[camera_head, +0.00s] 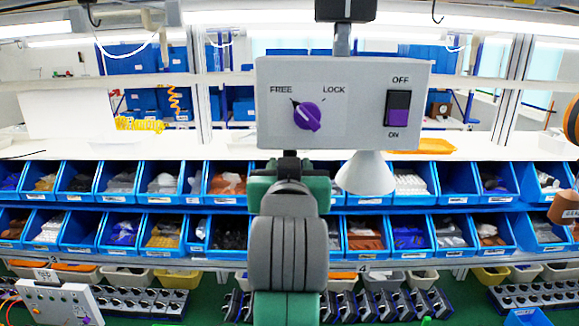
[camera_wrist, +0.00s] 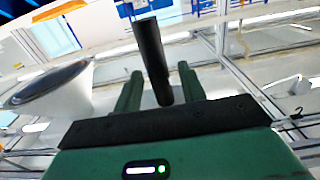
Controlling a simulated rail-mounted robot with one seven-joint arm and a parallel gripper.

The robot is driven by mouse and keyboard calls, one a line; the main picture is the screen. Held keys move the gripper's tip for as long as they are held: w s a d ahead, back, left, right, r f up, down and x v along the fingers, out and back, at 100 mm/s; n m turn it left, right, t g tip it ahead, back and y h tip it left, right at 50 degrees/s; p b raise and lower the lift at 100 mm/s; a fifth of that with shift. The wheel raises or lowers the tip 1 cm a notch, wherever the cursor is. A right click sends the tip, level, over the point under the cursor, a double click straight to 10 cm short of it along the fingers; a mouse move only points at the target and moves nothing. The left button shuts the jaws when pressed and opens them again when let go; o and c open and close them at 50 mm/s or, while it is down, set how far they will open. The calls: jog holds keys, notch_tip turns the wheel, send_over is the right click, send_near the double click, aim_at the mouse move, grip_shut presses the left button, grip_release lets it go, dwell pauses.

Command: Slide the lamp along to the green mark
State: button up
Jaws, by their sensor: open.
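The lamp is a grey control box (camera_head: 345,105) with a white cone shade (camera_head: 366,173) under its right part. It hangs from a dark mount (camera_head: 342,38). Its purple rotary knob (camera_head: 307,116) is turned with its pointer toward FREE. The OFF/ON rocker (camera_head: 398,107) is at the right; its setting is unclear. A black handle (camera_wrist: 153,62) stands between the two green fingers of my gripper (camera_wrist: 160,72) in the wrist view, with gaps beside it. My gripper is open below the box. The shade also shows at the left in the wrist view (camera_wrist: 50,88). I see no green mark.
Behind are two rows of blue parts bins (camera_head: 165,182) and a white shelf (camera_head: 60,145). A pale control panel (camera_head: 62,303) stands at the lower left. Dark hooks (camera_head: 438,12) hang at the top. The space beside the box is open on both sides.

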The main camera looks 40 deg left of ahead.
jog(key=b+v, duration=0.1)
jog(key=v, duration=0.5)
jog(key=shift+s+d, duration=0.15)
jog(key=shift+s, duration=0.1)
jog(key=s+d+r+m+t+h+p, duration=0.2)
jog(key=s+d+r+m+t+h, duration=0.1)
jog(key=d, duration=0.7)
jog(key=s+d+r+m+t+h+p, duration=0.1)
jog(key=s+d+r+m+t+h, duration=0.2)
jog(key=d, duration=0.7)
jog(key=s+d+r+m+t+h+p, duration=0.2)
jog(key=s+d+r+t+h, duration=0.1)
jog(key=d, duration=0.7)
jog(key=r+t+h, duration=0.1)
jog(key=t+h, duration=0.1)
jog(key=h, duration=0.1)
jog(key=shift+d+m+t+p, duration=0.3)
jog(key=shift+m+t+p, duration=0.05)
jog(key=shift+m+t, duration=0.05)
jog(key=shift+s+r, duration=0.1)
